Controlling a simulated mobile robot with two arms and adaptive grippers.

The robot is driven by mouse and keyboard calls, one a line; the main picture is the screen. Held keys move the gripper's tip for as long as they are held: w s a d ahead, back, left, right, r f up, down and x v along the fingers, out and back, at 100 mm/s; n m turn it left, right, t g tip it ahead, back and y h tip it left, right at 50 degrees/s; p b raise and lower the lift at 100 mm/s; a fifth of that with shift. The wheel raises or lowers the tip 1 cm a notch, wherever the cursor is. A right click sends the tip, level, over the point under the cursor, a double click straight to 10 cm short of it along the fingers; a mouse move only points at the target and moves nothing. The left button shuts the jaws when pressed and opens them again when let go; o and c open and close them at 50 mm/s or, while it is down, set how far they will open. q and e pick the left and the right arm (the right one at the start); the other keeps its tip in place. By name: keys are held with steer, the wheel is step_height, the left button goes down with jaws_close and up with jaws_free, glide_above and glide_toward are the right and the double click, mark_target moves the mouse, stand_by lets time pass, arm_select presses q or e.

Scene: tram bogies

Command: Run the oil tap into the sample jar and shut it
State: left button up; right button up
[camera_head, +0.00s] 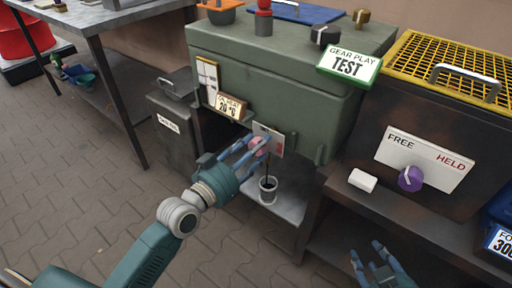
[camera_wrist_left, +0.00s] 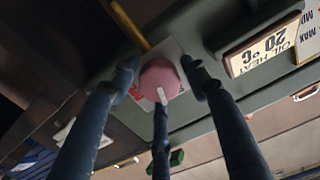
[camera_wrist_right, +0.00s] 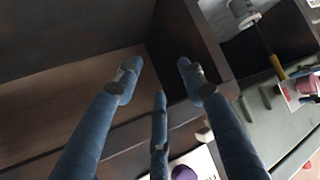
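The oil tap's pink round knob (camera_head: 256,143) with a white pointer sits on a white and red plate (camera_head: 269,139) on the green gearbox. My left gripper (camera_head: 243,147) is at the knob; in the left wrist view its fingers stand spread around the knob (camera_wrist_left: 159,80), with no clear grip. A brass spout (camera_wrist_right: 278,68) shows in the right wrist view. A thin dark stream runs from it into the sample jar (camera_head: 268,190), which stands on the shelf below with dark oil inside. My right gripper (camera_head: 370,258) is open and empty, low at the right.
A dark housing with a yellow mesh top (camera_head: 450,65) stands right, with a FREE/HELD plate (camera_head: 425,160) and purple knob (camera_head: 410,179). A white block (camera_head: 363,180) lies on its ledge. A steel bench (camera_head: 95,20) stands left. The paved floor in front is open.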

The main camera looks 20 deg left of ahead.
arm_select(q)
steer(key=c, duration=0.7)
steer(key=shift+r+n+p, duration=0.25)
steer(key=shift+n+p, duration=0.45)
steer(key=shift+p, duration=0.2)
steer(key=shift+r+n+p, duration=0.15)
steer(key=shift+n+p, duration=0.9)
steer(key=shift+n, duration=0.05)
steer(key=shift+w+n, duration=0.1)
steer(key=shift+n, duration=0.2)
arm_select(e)
steer(key=s+d+f+g+h, duration=0.1)
steer(key=s+d+f+g, duration=0.1)
steer(key=s, duration=0.5)
steer(key=s+d+f+g, duration=0.2)
steer(key=s+f+g, duration=0.2)
steer(key=s, duration=0.3)
steer(key=shift+d+g+h, duration=0.25)
steer(key=shift+g+h, duration=0.15)
steer(key=shift+g, duration=0.1)
arm_select(q)
steer(key=o, duration=1.2)
steer(key=shift+c, duration=0.2)
steer(key=shift+f, duration=0.25)
steer(key=shift+f, duration=0.1)
